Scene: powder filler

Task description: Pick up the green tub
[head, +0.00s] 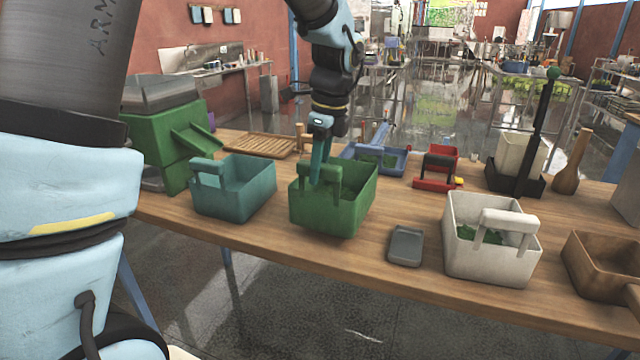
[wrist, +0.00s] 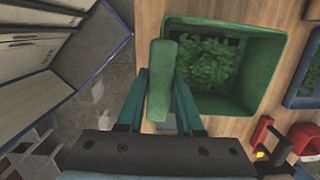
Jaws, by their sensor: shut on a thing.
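The green tub (head: 345,212) is an open square box with a raised handle (wrist: 161,80) on one side. In the head view it is at the middle of the wooden table, near the front edge. My gripper (head: 319,165) comes down from above and is shut on the handle. In the wrist view my gripper (wrist: 160,95) has one teal finger on each side of the handle. Green leafy bits (wrist: 208,65) lie inside the tub. I cannot tell whether the tub's base touches the table.
A teal tub (head: 235,200) stands close on the left. A small grey dish (head: 405,246) and a white tub (head: 465,262) are on the right. A blue tray (head: 392,170) is behind the green tub. The wooden table (head: 330,262) is bare in front.

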